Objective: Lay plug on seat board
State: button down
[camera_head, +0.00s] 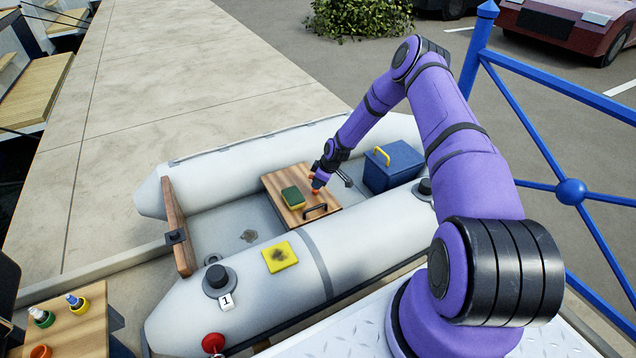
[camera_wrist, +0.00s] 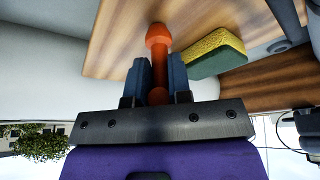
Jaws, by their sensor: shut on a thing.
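The plug is an orange-red piece with a rounded head; in the wrist view the plug (camera_wrist: 158,38) stands between the two blue fingers of my gripper (camera_wrist: 160,78). My gripper is shut on it. In the head view my gripper (camera_head: 318,184) is over the right part of the seat board, and a bit of orange shows at its tip. The seat board (camera_head: 275,180) is a wooden plank across the grey inflatable boat. In the wrist view the board (camera_wrist: 110,40) lies just beyond the plug; I cannot tell whether they touch.
A green and yellow sponge (camera_head: 293,198) lies on the board beside my gripper. A black handle (camera_head: 315,211) is at the board's near edge. A blue box (camera_head: 393,167) with a yellow handle stands to the right.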

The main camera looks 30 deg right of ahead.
jog(key=shift+f, duration=0.15)
jog(key=c, duration=1.1)
grip_release()
jog(key=shift+o, duration=0.2)
